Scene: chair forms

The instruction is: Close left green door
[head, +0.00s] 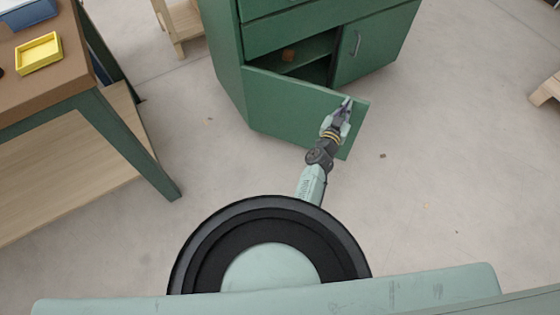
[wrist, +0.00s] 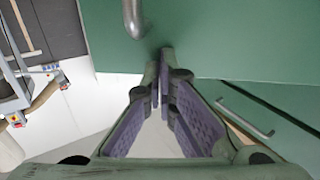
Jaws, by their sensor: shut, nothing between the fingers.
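The left green door (head: 290,108) of the green cabinet stands swung open toward me in the head view, with the dark interior showing behind it. My gripper (head: 346,103) is shut and empty, at the door's free edge. In the wrist view my gripper's fingertips (wrist: 164,58) lie close together against a green panel (wrist: 230,35); I cannot tell whether they touch it. A metal handle (wrist: 132,16) shows just above the fingertips. The closed right door (head: 376,42) has its own handle (head: 357,42).
Drawers (head: 290,28) are above. A workbench with a brown top (head: 75,65) carrying a yellow tray (head: 39,53) stands at the left. The floor (head: 440,170) to the right is mostly clear.

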